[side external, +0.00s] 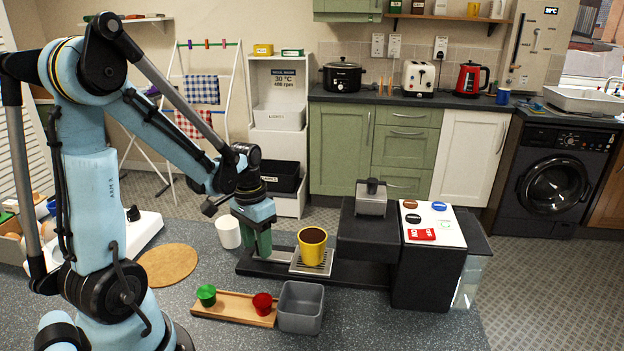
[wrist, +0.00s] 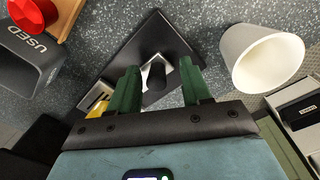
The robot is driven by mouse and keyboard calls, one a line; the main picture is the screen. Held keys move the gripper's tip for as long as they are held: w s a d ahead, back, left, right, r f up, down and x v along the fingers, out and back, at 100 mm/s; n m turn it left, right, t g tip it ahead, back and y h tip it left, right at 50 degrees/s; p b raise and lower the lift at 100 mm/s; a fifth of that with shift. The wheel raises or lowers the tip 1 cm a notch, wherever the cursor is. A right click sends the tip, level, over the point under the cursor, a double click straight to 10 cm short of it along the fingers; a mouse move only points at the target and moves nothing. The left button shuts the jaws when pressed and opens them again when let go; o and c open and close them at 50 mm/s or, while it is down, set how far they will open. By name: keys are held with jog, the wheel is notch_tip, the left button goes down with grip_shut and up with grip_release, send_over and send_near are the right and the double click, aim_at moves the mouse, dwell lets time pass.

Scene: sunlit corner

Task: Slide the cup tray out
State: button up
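The cup tray (side external: 297,268), a silver slotted plate, sits on the coffee machine's low black base (side external: 350,275). A yellow mug (side external: 312,250) of dark liquid stands on it. In the wrist view, part of the slotted tray (wrist: 95,98) and a sliver of yellow show beside the left finger. My gripper (side external: 258,248) points down over the left end of the base. In the wrist view its green fingers (wrist: 160,78) are apart, with a dark knob (wrist: 155,77) on a light plate showing between them. I cannot tell whether they touch it.
A white cup (side external: 228,232) stands left of my gripper. In front are a wooden board (side external: 225,306) with green and red pieces and a grey bin (side external: 300,308). The machine body (side external: 428,270) is at right. Speckled counter is bare around the round mat (side external: 168,265).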

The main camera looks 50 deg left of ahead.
jog(key=shift+r, duration=0.1)
notch_tip(320, 180, up, 12)
jog(key=shift+a, duration=0.3)
dwell(0.5)
jog(key=w+d+f+m+t, duration=0.1)
jog(key=d+t, duration=0.6)
jog(key=d, duration=0.8)
jog(key=shift+w+f+m+y, duration=0.15)
jog(key=shift+w+m+y, duration=0.2)
jog(key=shift+m, duration=0.25)
